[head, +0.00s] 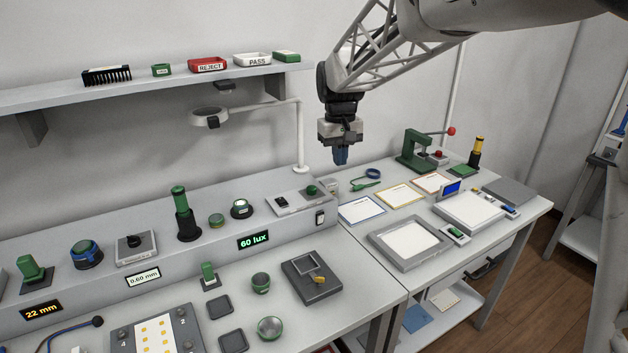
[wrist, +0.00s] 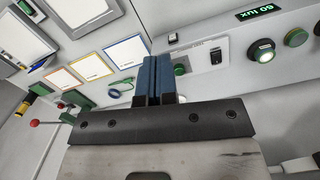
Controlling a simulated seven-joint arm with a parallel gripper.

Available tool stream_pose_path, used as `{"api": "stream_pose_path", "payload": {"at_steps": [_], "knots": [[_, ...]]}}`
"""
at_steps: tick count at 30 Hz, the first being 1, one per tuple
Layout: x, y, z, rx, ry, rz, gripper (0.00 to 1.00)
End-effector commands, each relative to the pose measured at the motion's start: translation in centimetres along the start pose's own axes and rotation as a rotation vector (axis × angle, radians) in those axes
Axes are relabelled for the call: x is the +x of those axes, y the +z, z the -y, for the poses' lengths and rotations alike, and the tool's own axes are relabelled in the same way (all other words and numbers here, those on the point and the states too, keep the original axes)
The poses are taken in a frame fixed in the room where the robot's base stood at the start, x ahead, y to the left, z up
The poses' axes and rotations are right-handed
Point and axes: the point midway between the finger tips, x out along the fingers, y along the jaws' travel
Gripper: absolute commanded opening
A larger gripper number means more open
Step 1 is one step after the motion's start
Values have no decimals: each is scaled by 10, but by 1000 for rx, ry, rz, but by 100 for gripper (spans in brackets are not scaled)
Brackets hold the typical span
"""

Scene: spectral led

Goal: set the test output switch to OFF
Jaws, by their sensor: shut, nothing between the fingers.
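My gripper (head: 341,158) is shut and empty, its blue fingers pointing down above the right end of the raised ledge, apart from everything. In the wrist view the shut fingers (wrist: 154,68) cover part of the scene beside a light switch plate (wrist: 201,61). That plate, also in the head view (head: 298,202), bears a black rocker switch (head: 281,202) and a green knob (head: 311,190). The rocker also shows in the wrist view (wrist: 217,54). A small dark switch (head: 320,217) sits on the ledge's front face. The lettering and switch positions are too small to read.
A lamp post (head: 300,140) with a ring head (head: 210,117) rises behind the plate. A green-lit "60 lux" display (head: 253,240) is on the ledge front. A green press (head: 414,150) and paper sheets (head: 400,195) are at right. The air around the gripper is clear.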

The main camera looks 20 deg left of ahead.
Motion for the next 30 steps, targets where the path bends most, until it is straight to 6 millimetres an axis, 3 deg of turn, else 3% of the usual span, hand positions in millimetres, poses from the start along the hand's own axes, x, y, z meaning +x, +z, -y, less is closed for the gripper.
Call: {"api": "stream_pose_path", "payload": {"at_steps": [9,18,24,30], "knots": [[27,-79,54,-98,2,46,0],[56,-138,106,-178,6,85,0],[65,-155,124,-204,8,97,0],[67,-158,127,-209,8,98,0]]}}
